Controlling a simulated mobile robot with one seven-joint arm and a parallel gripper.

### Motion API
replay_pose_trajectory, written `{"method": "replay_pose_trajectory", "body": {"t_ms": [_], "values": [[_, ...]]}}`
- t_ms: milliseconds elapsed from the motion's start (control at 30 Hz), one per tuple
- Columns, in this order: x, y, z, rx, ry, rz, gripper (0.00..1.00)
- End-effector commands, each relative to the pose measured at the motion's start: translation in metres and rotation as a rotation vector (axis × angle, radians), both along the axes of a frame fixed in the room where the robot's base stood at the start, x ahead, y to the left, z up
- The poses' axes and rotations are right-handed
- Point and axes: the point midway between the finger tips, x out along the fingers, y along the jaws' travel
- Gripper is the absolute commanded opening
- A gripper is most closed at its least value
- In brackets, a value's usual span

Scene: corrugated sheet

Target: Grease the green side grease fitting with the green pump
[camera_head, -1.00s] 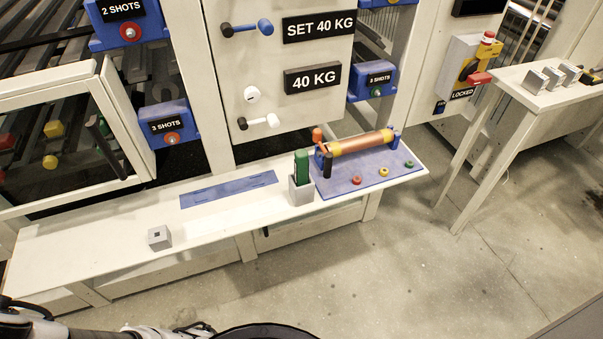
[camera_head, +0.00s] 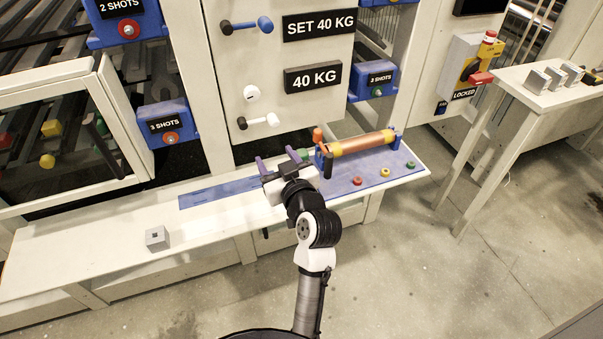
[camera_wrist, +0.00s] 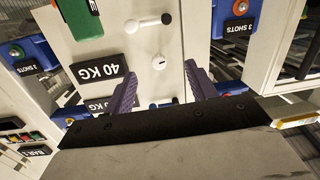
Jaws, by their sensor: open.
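The green grease fitting (camera_head: 377,92) is on the blue box (camera_head: 371,80) marked 3 SHOTS, right of the white panel. That box shows at the wrist view's left (camera_wrist: 38,52).
A blue mat (camera_head: 345,188) beside the pump bears an orange-brown cylinder (camera_head: 362,143) and small red, yellow and green pieces. A grey block (camera_head: 158,238) stands on the shelf's left part. The white panel (camera_head: 260,65) with levers rises behind my gripper.

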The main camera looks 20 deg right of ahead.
Motion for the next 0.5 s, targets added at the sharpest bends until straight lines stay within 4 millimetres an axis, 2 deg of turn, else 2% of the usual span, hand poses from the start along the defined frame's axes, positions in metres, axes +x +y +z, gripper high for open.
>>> {"method": "replay_pose_trajectory", "body": {"t_ms": [33,100,200,267,367,500], "values": [[-0.018,-0.029,-0.026,0.014,0.064,-0.036,0.56],[-0.039,-0.053,-0.053,0.028,0.132,-0.059,0.56],[-0.062,-0.073,-0.076,0.046,0.192,-0.076,0.56],[-0.069,-0.079,-0.083,0.054,0.21,-0.081,0.56],[-0.068,-0.082,-0.088,0.058,0.221,-0.08,0.56],[-0.043,-0.081,-0.094,0.057,0.221,-0.078,0.56]]}}
